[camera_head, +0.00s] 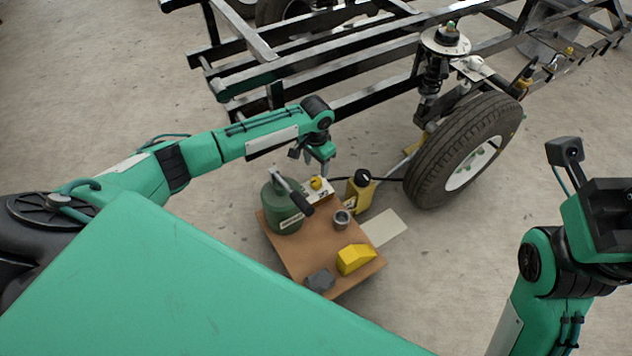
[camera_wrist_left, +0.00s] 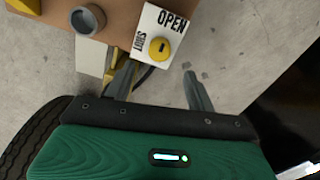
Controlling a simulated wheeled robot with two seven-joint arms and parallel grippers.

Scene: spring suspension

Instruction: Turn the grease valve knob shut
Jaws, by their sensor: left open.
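The grease valve knob (camera_head: 316,183) is a small round yellow knob on a white plate at the back edge of a brown board. In the left wrist view the knob (camera_wrist_left: 159,48) carries a short dark mark, and its plate (camera_wrist_left: 149,27) reads OPEN at the top right and SHUT at the left. The mark seems to lie toward OPEN, but it is too small to be sure. My left gripper (camera_head: 317,160) is open and empty above the knob. Its fingers (camera_wrist_left: 158,80) are spread, apart from the knob. My right arm shows at the right edge; its fingers are not visible.
The brown board (camera_head: 296,252) holds a green canister (camera_head: 281,205) with a dark-handled lever, a grey cup (camera_head: 342,218), a yellow block (camera_head: 356,259) and a grey piece (camera_head: 320,281). A yellow bottle (camera_head: 359,190) stands behind it. A wheel (camera_head: 465,151) and chassis frame (camera_head: 330,62) lie beyond.

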